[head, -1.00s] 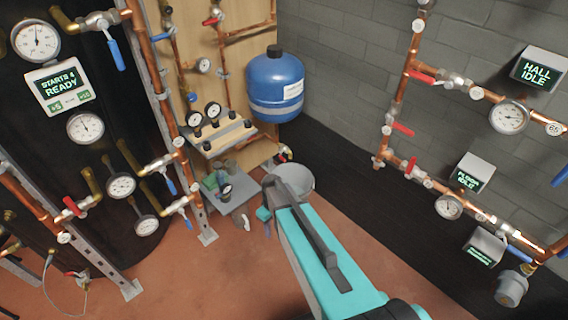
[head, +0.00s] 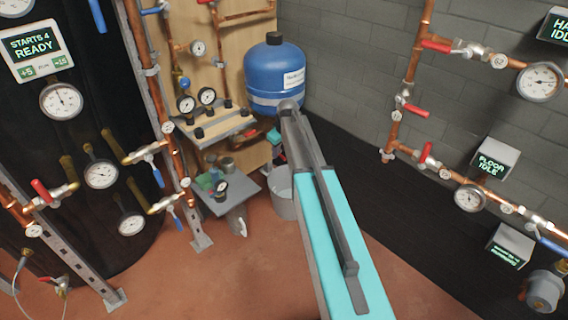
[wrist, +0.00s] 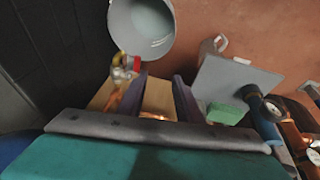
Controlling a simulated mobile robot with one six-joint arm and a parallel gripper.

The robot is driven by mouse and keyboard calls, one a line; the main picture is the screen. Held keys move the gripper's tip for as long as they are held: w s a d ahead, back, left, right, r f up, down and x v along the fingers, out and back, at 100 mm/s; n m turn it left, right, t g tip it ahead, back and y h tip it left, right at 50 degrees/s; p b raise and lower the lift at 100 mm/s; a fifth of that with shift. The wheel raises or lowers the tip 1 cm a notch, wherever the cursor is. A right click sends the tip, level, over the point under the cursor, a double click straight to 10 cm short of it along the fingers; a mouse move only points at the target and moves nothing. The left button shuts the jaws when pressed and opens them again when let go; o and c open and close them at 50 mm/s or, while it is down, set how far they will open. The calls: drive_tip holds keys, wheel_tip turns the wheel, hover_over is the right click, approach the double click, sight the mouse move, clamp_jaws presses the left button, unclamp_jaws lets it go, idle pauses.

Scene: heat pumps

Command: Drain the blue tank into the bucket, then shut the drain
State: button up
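The blue tank (head: 274,78) hangs by the wooden board in the corner, with a white label. The grey bucket (head: 282,200) stands on the floor below it, partly behind my arm; the wrist view looks into it (wrist: 128,32). The drain valve, a brass fitting (wrist: 119,74) with a red handle (wrist: 137,63), shows beside the bucket's rim and just past my left finger. Whether the handle is open or shut is unclear. My gripper (wrist: 160,98) is open, its two dark fingers apart with nothing between them. In the head view my arm hides most of the valve area.
Left of the bucket stands a grey shelf (head: 228,195) with small items. Above it is a ledge (head: 222,128) with gauges. Copper pipes with valves and gauges line the right wall and the left. The reddish floor in front is clear.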

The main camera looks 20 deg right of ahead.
sight(283, 157)
drive_tip(key=shift+t, duration=0.5)
drive_tip(key=d+r+b, duration=0.1)
drive_tip(key=w+d+b, duration=0.1)
drive_tip(key=d+r+b, duration=0.1)
drive_tip(key=d, duration=0.1)
drive_tip(key=shift+w+r, duration=0.15)
drive_tip(key=shift+r, duration=0.15)
drive_tip(key=shift+f, duration=0.1)
drive_tip(key=b+x, duration=0.4)
drive_tip(key=x, duration=0.9)
drive_tip(key=shift+w+d+f+b, duration=0.15)
drive_tip(key=shift+f+b, duration=0.15)
drive_tip(key=shift+b, duration=0.1)
clamp_jaws()
